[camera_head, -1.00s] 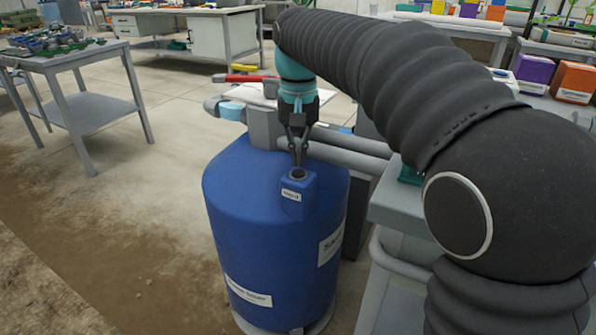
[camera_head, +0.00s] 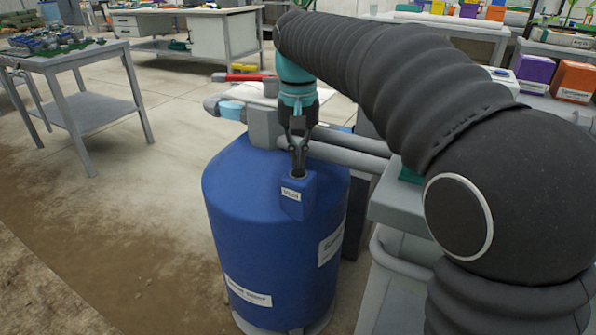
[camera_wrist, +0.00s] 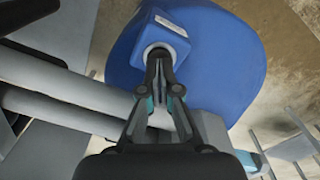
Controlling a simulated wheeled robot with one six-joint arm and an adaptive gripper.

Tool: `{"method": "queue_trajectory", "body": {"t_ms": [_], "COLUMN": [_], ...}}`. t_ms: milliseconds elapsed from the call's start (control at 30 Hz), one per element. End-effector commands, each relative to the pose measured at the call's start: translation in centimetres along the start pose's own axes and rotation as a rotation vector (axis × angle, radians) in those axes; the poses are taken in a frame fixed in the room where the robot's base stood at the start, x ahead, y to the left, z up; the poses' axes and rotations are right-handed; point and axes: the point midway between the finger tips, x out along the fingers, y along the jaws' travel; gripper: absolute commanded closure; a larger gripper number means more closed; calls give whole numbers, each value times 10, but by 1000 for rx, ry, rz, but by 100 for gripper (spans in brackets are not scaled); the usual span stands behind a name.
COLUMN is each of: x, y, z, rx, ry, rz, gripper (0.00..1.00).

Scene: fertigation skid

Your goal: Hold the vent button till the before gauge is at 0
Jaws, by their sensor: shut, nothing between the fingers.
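The vent button sits in the top of a small blue box (camera_head: 298,197) with a white label, on the shoulder of the blue filter tank (camera_head: 262,255). My gripper (camera_head: 298,174) is shut and points down, its fingertips at the button, which they mostly hide. In the wrist view the shut fingertips (camera_wrist: 158,54) meet the round pale collar (camera_wrist: 149,50) on the labelled box (camera_wrist: 165,30). I cannot tell how far the button is pressed. No gauge can be made out in either view.
Grey pipes (camera_head: 350,154) and a valve with a red handle (camera_head: 245,77) run behind the tank. A grey bench (camera_head: 384,214) stands close on the right. A table (camera_head: 80,62) stands at the left, with open floor between.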

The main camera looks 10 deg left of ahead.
Motion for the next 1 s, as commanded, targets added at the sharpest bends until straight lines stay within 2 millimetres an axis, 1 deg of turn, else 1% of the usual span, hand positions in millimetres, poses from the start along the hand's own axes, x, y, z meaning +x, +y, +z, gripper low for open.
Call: {"method": "queue_trajectory", "body": {"t_ms": [1000], "x": [16], "y": [0], "z": [0], "rx": [0], "ry": [-1], "rz": [0], "gripper": [100]}}
